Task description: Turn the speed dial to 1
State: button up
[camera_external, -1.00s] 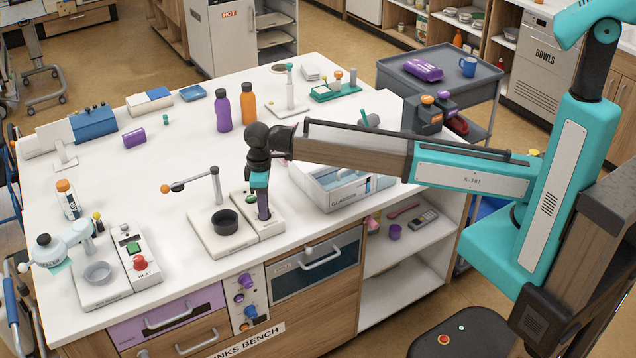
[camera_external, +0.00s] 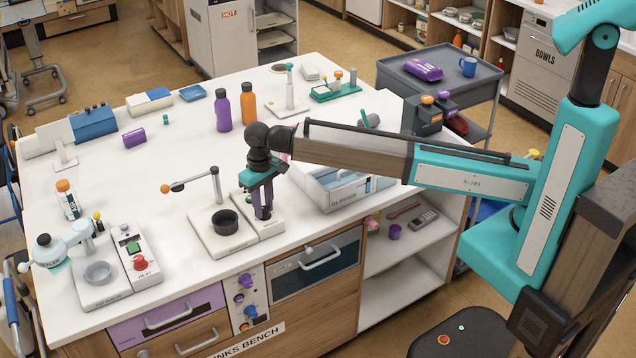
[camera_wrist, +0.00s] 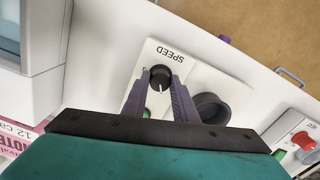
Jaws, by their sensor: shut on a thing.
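The speed dial (camera_wrist: 160,77) is a black round knob with a white pointer line, on a white panel marked SPEED (camera_wrist: 168,52) in the wrist view. My gripper (camera_wrist: 160,84) has its two purple fingers on either side of the dial, shut on it. In the external view my gripper (camera_external: 263,212) points straight down onto the control box (camera_external: 270,229), and the dial is hidden behind the fingers there. Numbers around the dial are not readable.
The white GLASSES bin (camera_external: 345,195) is close on the right. Purple and orange bottles (camera_external: 222,109) stand behind. The bench's left middle is clear.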

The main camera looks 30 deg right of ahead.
aim_at(264, 208)
dwell(0.4)
jog(key=o, duration=1)
jog(key=shift+o, duration=0.2)
jog(key=shift+r, duration=0.15)
notch_tip(264, 208, up, 14)
jog(key=p, duration=0.7)
jog(key=shift+f, duration=0.2)
jog(key=shift+f, duration=0.1)
